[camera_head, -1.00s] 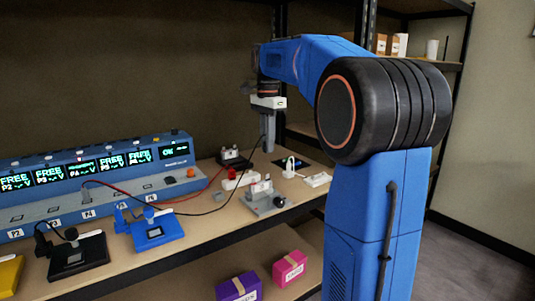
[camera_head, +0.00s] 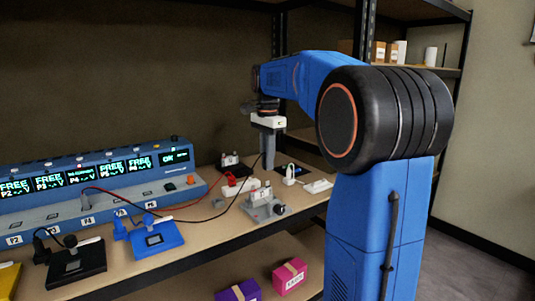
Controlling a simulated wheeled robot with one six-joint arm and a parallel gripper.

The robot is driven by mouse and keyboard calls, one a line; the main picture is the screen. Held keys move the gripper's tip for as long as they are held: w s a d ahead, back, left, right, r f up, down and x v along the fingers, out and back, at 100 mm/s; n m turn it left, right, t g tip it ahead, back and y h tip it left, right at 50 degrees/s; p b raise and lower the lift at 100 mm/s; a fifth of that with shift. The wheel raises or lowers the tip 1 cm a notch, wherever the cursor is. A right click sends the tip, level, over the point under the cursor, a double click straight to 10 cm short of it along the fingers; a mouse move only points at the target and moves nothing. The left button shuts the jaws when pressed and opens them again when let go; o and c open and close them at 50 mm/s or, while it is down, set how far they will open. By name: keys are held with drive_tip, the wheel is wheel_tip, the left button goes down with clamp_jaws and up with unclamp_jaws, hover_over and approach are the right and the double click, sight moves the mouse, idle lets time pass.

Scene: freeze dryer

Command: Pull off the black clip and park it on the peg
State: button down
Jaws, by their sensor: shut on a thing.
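My gripper (camera_head: 269,166) is shut and points straight down at the right part of the bench, low over the area beside a dark flat pad (camera_head: 293,170). A thin black lead (camera_head: 237,190) runs from the blue instrument to the gripper's fingertips, so the gripper appears shut on the black clip at its end. The clip itself is too small and hidden to make out. I cannot pick out the peg for certain. A red clip or plug (camera_head: 230,179) on a red lead sits at a white block left of the gripper.
A white plug-like part (camera_head: 290,177) and a white strip (camera_head: 318,186) lie to the right. The blue instrument (camera_head: 150,190) fills the left.

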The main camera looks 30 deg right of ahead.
drive_tip(key=shift+f, duration=0.8)
drive_tip(key=w, duration=0.6)
drive_tip(key=shift+w+d, duration=0.2)
drive_tip(key=shift+w, duration=0.15)
drive_tip(key=w, duration=0.6)
drive_tip(key=shift+w+d, duration=0.15)
drive_tip(key=shift+w, duration=0.25)
drive_tip(key=shift+f, duration=0.15)
drive_tip(key=shift+f, duration=2.85)
